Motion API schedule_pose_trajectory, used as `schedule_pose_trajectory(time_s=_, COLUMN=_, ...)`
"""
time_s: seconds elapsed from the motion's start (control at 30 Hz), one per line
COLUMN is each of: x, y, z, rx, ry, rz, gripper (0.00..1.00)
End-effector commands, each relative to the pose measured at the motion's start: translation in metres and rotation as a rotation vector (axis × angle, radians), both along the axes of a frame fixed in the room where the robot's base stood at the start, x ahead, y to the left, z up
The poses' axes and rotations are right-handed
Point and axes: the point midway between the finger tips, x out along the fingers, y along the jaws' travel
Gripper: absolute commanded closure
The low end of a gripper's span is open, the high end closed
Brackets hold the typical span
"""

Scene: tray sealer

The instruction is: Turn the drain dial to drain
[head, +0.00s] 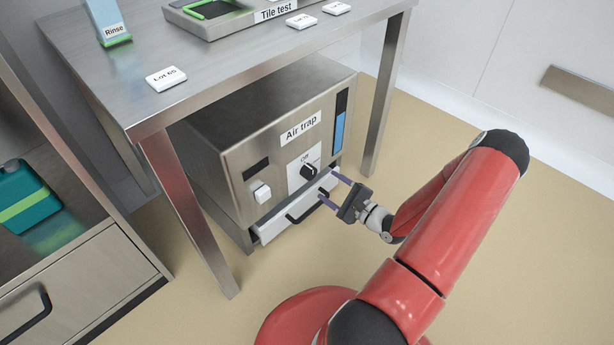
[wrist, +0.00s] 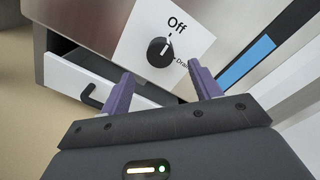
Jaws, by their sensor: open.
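The drain dial (head: 308,171) is a black round knob on a white plate on the front of the Air trap box (head: 240,150). In the wrist view the dial (wrist: 158,54) has "Off" printed above it and "Drain" at its lower right. A pale mark on the knob appears to point up toward "Off". My gripper (head: 329,184) is open and empty in front of the dial. In the wrist view the dial shows beyond and between the purple fingertips of my gripper (wrist: 160,74), apart from them. The right finger partly covers the area near "Drain".
A white drawer (head: 270,231) with a black handle (head: 306,208) sticks out below the dial, close under my fingers. A white switch (head: 262,194) is left of the dial and a blue gauge (head: 339,130) right. Table legs (head: 385,95) flank the box.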

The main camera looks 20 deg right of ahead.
Motion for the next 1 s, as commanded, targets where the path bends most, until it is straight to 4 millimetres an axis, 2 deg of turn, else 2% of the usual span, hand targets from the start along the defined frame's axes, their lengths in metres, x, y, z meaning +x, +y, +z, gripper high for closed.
schedule_pose_trajectory(time_s=0.17, x=0.014, y=0.004, z=-0.003, rx=0.007, ry=-0.002, rz=-0.013, gripper=0.37)
schedule_pose_trajectory(time_s=0.4, x=0.050, y=0.018, z=-0.003, rx=0.008, ry=-0.001, rz=-0.012, gripper=0.37)
schedule_pose_trajectory(time_s=0.53, x=0.064, y=0.023, z=-0.003, rx=0.007, ry=0.001, rz=-0.012, gripper=0.37)
schedule_pose_trajectory(time_s=0.7, x=0.072, y=0.027, z=-0.003, rx=0.007, ry=0.001, rz=-0.012, gripper=0.37)
schedule_pose_trajectory(time_s=0.9, x=0.072, y=0.027, z=-0.002, rx=0.007, ry=0.001, rz=-0.012, gripper=0.37)
schedule_pose_trajectory(time_s=0.93, x=0.072, y=0.027, z=-0.002, rx=0.007, ry=0.001, rz=-0.012, gripper=0.38)
schedule_pose_trajectory(time_s=1.0, x=0.072, y=0.027, z=-0.002, rx=0.007, ry=0.001, rz=-0.012, gripper=0.48)
